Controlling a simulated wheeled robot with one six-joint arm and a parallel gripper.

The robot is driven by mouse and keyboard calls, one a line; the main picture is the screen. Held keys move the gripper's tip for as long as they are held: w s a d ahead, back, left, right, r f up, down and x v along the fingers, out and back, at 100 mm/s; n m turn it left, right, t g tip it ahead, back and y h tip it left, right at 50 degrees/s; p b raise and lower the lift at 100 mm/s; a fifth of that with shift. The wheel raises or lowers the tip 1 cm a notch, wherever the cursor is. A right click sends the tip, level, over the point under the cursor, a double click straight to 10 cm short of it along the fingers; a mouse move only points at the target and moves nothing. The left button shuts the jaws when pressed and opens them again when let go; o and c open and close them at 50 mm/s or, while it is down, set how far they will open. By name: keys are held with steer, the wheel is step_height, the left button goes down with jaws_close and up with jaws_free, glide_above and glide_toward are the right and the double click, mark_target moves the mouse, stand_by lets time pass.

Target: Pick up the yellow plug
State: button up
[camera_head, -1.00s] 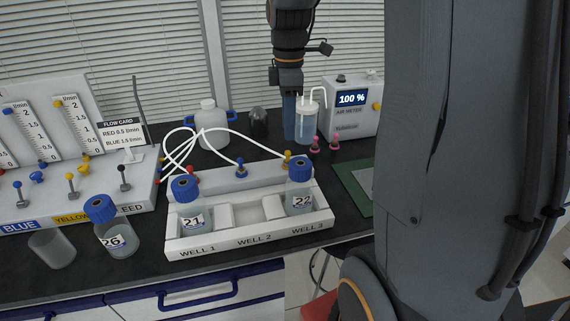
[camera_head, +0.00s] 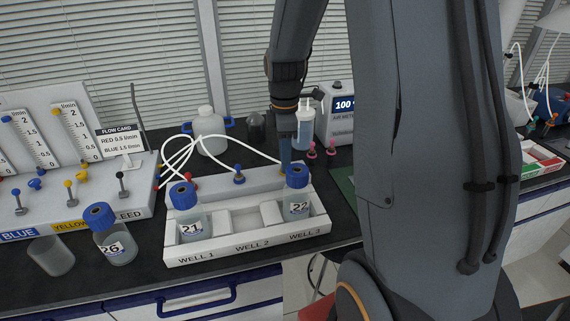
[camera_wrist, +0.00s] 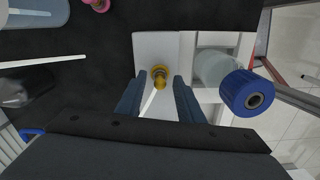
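The yellow plug (camera_wrist: 160,73) shows in the wrist view on the white well rack (camera_wrist: 155,48), beside the bottle with the blue cap. A white tube (camera_wrist: 149,102) runs from it back between my fingers. My gripper (camera_wrist: 158,82) is open, with a blue finger on either side of the plug and gaps visible between. I cannot tell how far above the plug the fingertips are. In the head view my gripper (camera_head: 285,158) is behind bottle 22 (camera_head: 297,204) at well 3, and it hides the plug there.
Bottle 21 (camera_head: 190,222) stands in well 1; well 2 is empty. Pink plugs (camera_head: 312,151) and a clear bottle (camera_head: 304,128) stand just behind my gripper. Bottle 26 (camera_head: 117,247) and a cup (camera_head: 51,256) are at left.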

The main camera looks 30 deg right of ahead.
jaws_close()
